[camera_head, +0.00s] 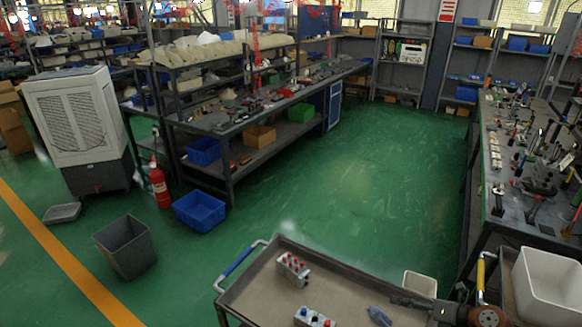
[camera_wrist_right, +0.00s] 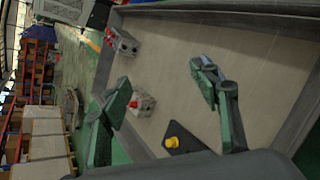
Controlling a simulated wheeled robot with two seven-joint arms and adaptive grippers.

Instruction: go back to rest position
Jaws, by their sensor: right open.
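A valve block (camera_head: 293,268) with red knobs sits on the cart's tray near its far left corner. A second block (camera_head: 312,317) with red and blue knobs sits closer, at the bottom edge. In the right wrist view, two blocks with red parts show: one at the upper left (camera_wrist_right: 122,42) and one (camera_wrist_right: 140,103) near the left finger. My right gripper (camera_head: 396,305) is over the right part of the tray; its spread green fingers show in the right wrist view (camera_wrist_right: 165,105). I see nothing clearly held. My left gripper is not in view.
The grey cart tray (camera_head: 262,298) has a raised rim and blue-sleeved handle (camera_head: 240,259). A white bin (camera_head: 547,285) stands right. A loaded workbench (camera_head: 510,205) is behind it. A grey bin (camera_head: 126,247) and blue crate (camera_head: 199,211) stand left. Green floor (camera_head: 370,190) is clear.

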